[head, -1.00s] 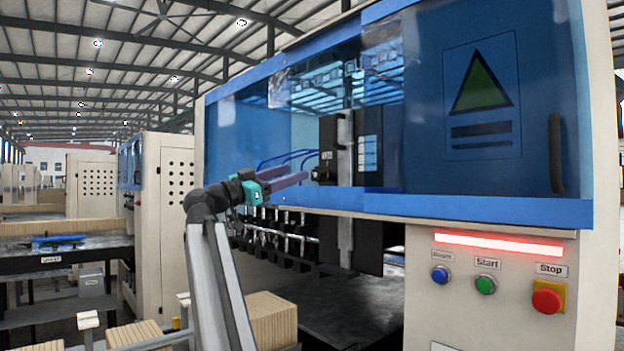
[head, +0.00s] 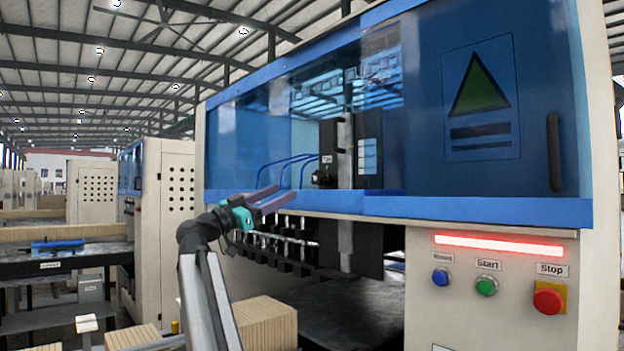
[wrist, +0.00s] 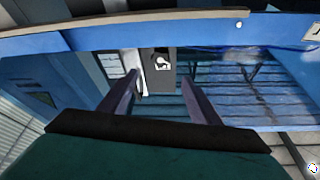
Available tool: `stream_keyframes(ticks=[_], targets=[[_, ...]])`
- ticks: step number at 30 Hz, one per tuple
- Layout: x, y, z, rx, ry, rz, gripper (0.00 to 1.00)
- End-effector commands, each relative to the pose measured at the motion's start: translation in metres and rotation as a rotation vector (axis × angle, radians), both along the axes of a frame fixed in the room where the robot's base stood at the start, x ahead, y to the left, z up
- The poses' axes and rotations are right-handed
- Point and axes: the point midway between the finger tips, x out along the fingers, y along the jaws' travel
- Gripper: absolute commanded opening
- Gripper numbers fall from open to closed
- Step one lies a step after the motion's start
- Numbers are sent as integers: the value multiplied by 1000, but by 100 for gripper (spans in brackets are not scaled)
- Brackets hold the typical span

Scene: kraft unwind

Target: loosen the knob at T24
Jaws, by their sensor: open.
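A black knob (head: 322,178) sits on the side of a dark unit behind the blue-framed window of the machine, under a small label (head: 327,159) too small to read surely. In the wrist view the knob (wrist: 160,63) shows ahead, between and beyond the fingertips, with a pale part on it. My gripper (head: 279,192), teal with two purple fingers, is open and empty. In the head view it is left of and a little below the knob, clearly apart from it. It also shows in the wrist view (wrist: 159,78).
A blue frame rail (head: 400,204) runs along the window's lower edge; it crosses above the fingers in the wrist view (wrist: 200,30). Blue hoses (head: 285,165) hang left of the knob. The red Stop button (head: 548,299) is at right. Stacked boards (head: 262,322) stand below.

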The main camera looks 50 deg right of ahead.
Motion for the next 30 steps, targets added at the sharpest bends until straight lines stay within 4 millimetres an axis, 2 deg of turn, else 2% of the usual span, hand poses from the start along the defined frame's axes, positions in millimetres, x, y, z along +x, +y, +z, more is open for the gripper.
stream_keyframes(ticks=[21, 30], targets=[[-14, -88, 40, -1, 0, -1, 57], [-18, -113, 48, 1, 1, 2, 57]])
